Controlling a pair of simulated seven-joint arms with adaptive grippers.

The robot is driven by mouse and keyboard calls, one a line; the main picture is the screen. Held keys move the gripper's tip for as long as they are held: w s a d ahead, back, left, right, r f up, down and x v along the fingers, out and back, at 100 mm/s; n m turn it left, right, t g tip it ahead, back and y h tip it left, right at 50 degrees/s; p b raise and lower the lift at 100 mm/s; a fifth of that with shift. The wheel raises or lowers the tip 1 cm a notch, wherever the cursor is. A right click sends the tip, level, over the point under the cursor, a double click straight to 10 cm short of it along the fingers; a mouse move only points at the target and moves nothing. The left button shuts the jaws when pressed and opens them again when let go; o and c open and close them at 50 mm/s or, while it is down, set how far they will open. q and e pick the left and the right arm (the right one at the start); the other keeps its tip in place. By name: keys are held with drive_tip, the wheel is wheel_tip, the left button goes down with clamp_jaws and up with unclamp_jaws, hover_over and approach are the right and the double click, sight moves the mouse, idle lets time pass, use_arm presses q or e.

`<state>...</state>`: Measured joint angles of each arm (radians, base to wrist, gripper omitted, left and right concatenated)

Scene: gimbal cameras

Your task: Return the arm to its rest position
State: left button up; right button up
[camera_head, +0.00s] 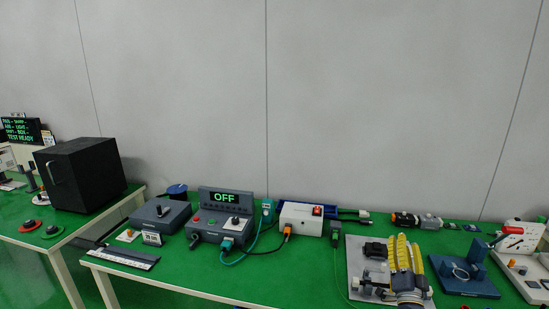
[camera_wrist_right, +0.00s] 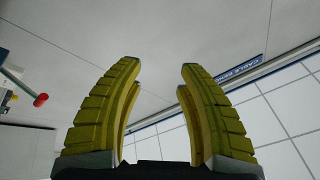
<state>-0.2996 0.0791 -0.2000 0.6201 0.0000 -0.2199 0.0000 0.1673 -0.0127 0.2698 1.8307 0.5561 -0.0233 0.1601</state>
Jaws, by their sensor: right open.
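My right gripper (camera_head: 404,246) is at the lower right of the head view, its yellow ribbed fingers pointing up in front of the green table (camera_head: 330,278). In the right wrist view its two fingers (camera_wrist_right: 160,66) are spread apart with an empty gap between them. Only wall and ceiling show beyond the fingertips, and nothing is held. My left gripper and left arm are not in view.
A control box with an OFF display (camera_head: 224,198), a white box with a red switch (camera_head: 301,218) and a blue fixture (camera_head: 465,272) stand on the table. A black cabinet (camera_head: 82,174) stands on the left table. The front middle of the table is clear.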

drive_tip(key=s+a+f+n+g+y, duration=0.35)
drive_tip(key=s+a+f+n, duration=0.2)
drive_tip(key=f, duration=0.35)
drive_tip(key=s+a+f+n+g+y, duration=0.2)
drive_tip(key=s+a+f+n+g, duration=0.25)
drive_tip(key=s+f+n, duration=0.3)
drive_tip(key=s+d+f+n+g+h, duration=0.1)
drive_tip(key=s+f+n+g+h, duration=0.2)
drive_tip(key=s, duration=0.9)
drive_tip(key=s+d+f+n+g+h, duration=0.1)
drive_tip(key=s+f+n+g, duration=0.3)
drive_tip(key=s, duration=0.8)
drive_tip(key=s+a+f+m+g+y, duration=0.1)
drive_tip(key=a+f, duration=0.1)
drive_tip(key=f, duration=0.9)
drive_tip(key=s+a+f+g+y, duration=0.1)
drive_tip(key=s+a+f, duration=0.1)
drive_tip(key=f, duration=1)
drive_tip(key=s+a+f+m+g+y, duration=0.1)
drive_tip(key=a+f, duration=0.1)
drive_tip(key=f, duration=0.9)
drive_tip(key=s+f+m+g+y, duration=0.1)
drive_tip(key=s+f+m+g, duration=0.1)
drive_tip(key=s+f, duration=1.6)
drive_tip(key=s, duration=0.2)
drive_tip(key=shift+s+d+f+y, duration=0.3)
drive_tip(key=shift+s+y, duration=0.05)
drive_tip(key=shift+s, duration=0.05)
